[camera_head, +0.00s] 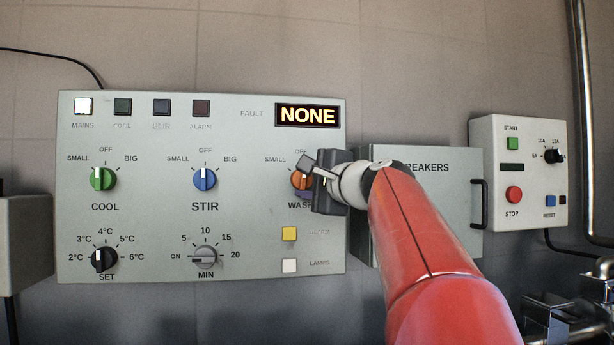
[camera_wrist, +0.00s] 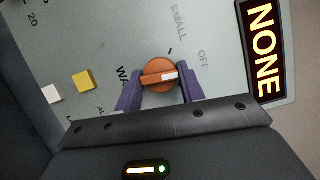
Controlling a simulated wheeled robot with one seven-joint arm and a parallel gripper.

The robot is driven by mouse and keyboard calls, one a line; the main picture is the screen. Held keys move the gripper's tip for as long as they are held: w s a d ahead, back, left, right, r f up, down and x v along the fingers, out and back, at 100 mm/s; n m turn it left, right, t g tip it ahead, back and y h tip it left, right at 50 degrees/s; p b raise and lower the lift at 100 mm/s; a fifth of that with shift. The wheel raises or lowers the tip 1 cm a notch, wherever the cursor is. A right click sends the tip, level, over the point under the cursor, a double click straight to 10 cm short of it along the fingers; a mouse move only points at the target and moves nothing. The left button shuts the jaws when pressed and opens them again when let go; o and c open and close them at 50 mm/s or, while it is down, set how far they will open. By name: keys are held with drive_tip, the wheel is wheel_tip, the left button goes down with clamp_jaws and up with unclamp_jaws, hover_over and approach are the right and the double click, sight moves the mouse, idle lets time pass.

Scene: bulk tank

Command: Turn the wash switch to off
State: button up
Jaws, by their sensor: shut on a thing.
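The wash switch is an orange round knob (camera_wrist: 158,75) with a white pointer mark, at the right of the grey control panel; in the head view part of the knob (camera_head: 299,182) shows behind my gripper. My gripper (camera_wrist: 160,88) is shut on the knob, with a purple finger on each side. In the wrist view, which is turned on its side, the pointer faces roughly towards the OFF label (camera_wrist: 204,60). The SMALL label (camera_wrist: 178,22) lies off to one side. The BIG label is hidden, and my gripper partly covers the WASH lettering.
The green cool knob (camera_head: 103,179) and blue stir knob (camera_head: 205,179) are left of the wash switch. A fault display (camera_head: 307,115) reading NONE is above it. A yellow button (camera_head: 289,233) is below. The breaker box (camera_head: 460,210) stands at right, behind my arm.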

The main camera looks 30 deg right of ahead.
drive_tip(key=shift+n, duration=0.6)
drive_tip(key=o, duration=1)
drive_tip(key=shift+c, duration=0.2)
drive_tip(key=s, duration=0.7)
drive_tip(key=shift+s+d+b, duration=0.35)
drive_tip(key=shift+d+b, duration=0.1)
